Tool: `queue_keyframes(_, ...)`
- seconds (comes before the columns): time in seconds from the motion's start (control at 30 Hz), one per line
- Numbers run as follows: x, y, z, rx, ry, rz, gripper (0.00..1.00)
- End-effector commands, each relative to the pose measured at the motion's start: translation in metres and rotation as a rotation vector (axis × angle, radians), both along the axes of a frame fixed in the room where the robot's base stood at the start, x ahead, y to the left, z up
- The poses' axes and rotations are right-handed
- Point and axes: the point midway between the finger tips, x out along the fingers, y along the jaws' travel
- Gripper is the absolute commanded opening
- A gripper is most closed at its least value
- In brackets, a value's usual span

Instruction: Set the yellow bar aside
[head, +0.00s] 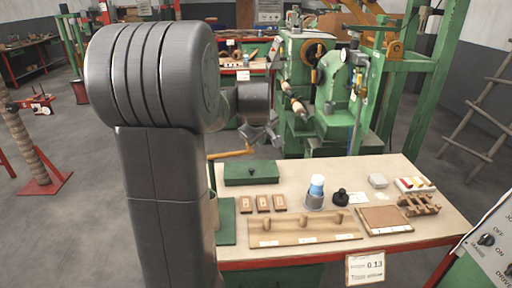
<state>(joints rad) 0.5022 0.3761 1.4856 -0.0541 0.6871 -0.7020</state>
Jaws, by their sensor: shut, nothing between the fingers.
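A thin orange-yellow bar (232,154) shows at the back left of the worktable, just below my gripper and partly hidden by my arm. I cannot tell whether it lies on the table or stands beyond its edge. My gripper (268,136) is above the table's back edge, empty and shut, apart from the bar. Its fingers are small and grey in this view. A white tray (400,190) at the right of the table holds small red, yellow and pale pieces, too small to tell apart well.
A green machine (338,105) stands behind.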

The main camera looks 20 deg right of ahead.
Motion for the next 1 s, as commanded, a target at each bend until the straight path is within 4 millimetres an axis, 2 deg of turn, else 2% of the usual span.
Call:
queue_keyframes(0.03, -0.006, -0.003, 0.010, -0.002, -0.005, -0.004, 0.00)
queue_keyframes(0.2, -0.019, -0.008, 0.031, -0.001, -0.003, -0.003, 0.00)
queue_keyframes(0.4, -0.025, -0.009, 0.040, 0.000, 0.000, -0.001, 0.00)
queue_keyframes(0.77, -0.025, -0.009, 0.039, 0.000, 0.001, -0.001, 0.00)
queue_keyframes(1.0, -0.012, -0.004, 0.019, 0.002, 0.004, 0.001, 0.00)
